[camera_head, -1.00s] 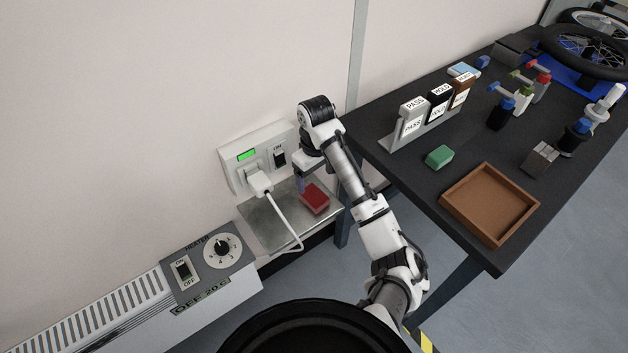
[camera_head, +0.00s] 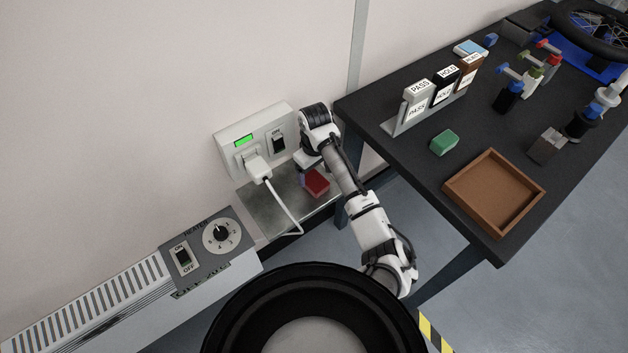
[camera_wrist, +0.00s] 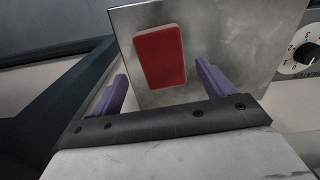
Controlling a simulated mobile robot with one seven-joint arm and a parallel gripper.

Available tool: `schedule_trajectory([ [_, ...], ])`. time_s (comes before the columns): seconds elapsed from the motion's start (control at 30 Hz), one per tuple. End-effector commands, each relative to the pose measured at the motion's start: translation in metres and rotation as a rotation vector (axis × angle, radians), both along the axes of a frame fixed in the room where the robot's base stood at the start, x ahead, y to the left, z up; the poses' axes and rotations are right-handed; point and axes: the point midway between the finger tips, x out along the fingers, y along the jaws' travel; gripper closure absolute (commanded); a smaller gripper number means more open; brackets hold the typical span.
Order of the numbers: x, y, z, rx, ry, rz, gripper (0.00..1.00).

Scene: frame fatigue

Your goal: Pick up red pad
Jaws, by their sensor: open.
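The red pad (camera_head: 316,182) lies on a grey metal shelf (camera_head: 262,212) against the wall, below the socket panel. It also shows whole in the wrist view (camera_wrist: 160,57), on the bare metal plate (camera_wrist: 228,40). My gripper (camera_wrist: 162,85) is open and empty, its two purple fingers spread wide. In the wrist view the pad appears beyond the fingertips, between their lines and nearer the left-centre. No contact with the pad shows. In the head view my arm's end hangs just above and beside the pad, and the fingers are mostly hidden.
A socket panel (camera_head: 257,143) with a white plug (camera_head: 258,168) and hanging cord is left of my arm. A heater (camera_head: 130,295) stands at lower left. The dark workbench (camera_head: 400,160) at right holds a green pad (camera_head: 443,142), a brown tray (camera_head: 458,190) and label blocks.

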Motion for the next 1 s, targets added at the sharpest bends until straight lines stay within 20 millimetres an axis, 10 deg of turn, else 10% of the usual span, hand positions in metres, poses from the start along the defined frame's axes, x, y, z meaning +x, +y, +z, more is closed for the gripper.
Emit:
schedule_trajectory([
  [0.57, -0.004, 0.002, -0.042, 0.0, 0.0, -0.001, 0.21],
  [1.0, -0.004, 0.002, -0.042, 0.0, 0.0, -0.001, 0.68],
])
